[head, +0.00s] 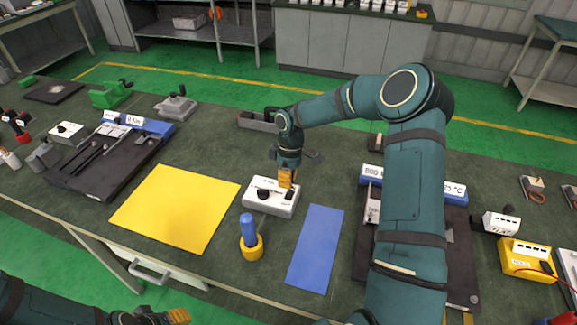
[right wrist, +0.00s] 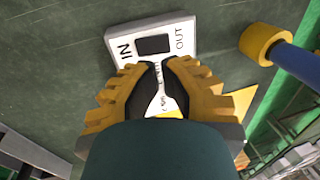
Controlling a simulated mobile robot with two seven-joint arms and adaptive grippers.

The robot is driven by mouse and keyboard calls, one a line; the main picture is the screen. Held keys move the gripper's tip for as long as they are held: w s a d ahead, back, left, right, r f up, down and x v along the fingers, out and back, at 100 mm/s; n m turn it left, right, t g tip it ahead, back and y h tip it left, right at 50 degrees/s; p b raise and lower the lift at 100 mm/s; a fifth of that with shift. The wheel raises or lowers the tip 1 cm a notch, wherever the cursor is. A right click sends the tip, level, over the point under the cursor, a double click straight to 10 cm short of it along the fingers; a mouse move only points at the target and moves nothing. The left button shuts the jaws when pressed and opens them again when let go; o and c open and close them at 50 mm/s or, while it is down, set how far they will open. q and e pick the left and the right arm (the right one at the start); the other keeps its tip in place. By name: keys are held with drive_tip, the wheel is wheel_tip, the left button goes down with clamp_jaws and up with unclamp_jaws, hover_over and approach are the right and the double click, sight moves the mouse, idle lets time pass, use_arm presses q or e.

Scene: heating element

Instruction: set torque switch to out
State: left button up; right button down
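The switch box is a small white box (head: 281,208) with dark controls on top, near the middle of the bench in the head view. In the right wrist view the box (right wrist: 192,32) carries the words IN and OUT on either side of a black square switch (right wrist: 154,44). My right gripper (head: 286,184) points down over the right part of the box. In the right wrist view its tips (right wrist: 158,66) are close together just below the black switch, with white lettering showing between them; whether they grip anything is unclear. My left gripper (head: 177,315) is partly visible at the bottom edge.
A yellow sheet (head: 175,208) lies left of the box and a blue sheet (head: 315,248) in front. A blue-handled piece with a yellow base (head: 252,246) stands close by. Black-based apparatus (head: 100,160) is at left; more equipment lies under my right arm.

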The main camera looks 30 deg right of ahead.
sight(286, 194)
use_arm(q)
drive_tip(key=shift+f, duration=0.1)
use_arm(e)
drive_tip(key=shift+x, duration=1.85)
use_arm(q)
drive_tip(key=shift+f, duration=0.1)
